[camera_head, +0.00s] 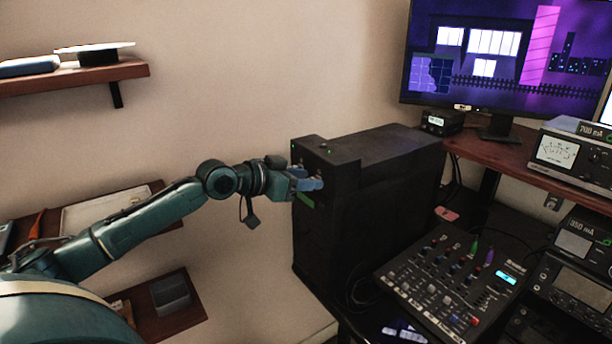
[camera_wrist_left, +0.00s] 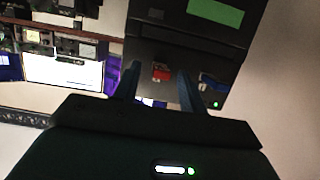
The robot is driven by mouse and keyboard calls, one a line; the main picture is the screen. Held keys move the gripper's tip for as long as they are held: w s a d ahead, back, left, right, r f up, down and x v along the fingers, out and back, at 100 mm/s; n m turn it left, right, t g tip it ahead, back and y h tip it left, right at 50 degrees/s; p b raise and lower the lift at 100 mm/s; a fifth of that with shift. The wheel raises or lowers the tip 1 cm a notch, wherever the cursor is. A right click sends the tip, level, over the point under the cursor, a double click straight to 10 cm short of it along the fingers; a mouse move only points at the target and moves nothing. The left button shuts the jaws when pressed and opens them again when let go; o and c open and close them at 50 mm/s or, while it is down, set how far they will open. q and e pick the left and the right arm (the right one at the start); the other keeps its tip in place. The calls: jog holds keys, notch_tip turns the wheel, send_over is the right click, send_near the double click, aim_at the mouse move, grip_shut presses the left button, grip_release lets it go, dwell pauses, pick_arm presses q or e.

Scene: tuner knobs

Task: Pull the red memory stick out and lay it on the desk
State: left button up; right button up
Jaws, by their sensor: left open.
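The red memory stick (camera_wrist_left: 161,72) is plugged into the front of the black computer tower (camera_head: 390,165), which also fills the top of the left wrist view (camera_wrist_left: 150,35). My left gripper (camera_head: 308,183) is at the tower's front face. In the left wrist view its two fingers (camera_wrist_left: 159,84) are open, one on each side of the red stick, with visible gaps. In the head view the gripper hides the stick. My right gripper is not in view.
A blue stick (camera_wrist_left: 211,82) sits beside the right finger in the wrist view. A mixer (camera_head: 455,280) and a pink item (camera_head: 447,214) are right of the tower. A monitor (camera_head: 508,55) stands behind. Wall shelves (camera_head: 75,78) are at left.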

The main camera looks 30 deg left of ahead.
pick_arm(q)
jog(key=shift+w+d+f, duration=0.1)
jog(key=shift+w+d, duration=0.1)
jog(key=shift+w, duration=0.1)
jog(key=shift+c, duration=0.2)
grip_shut()
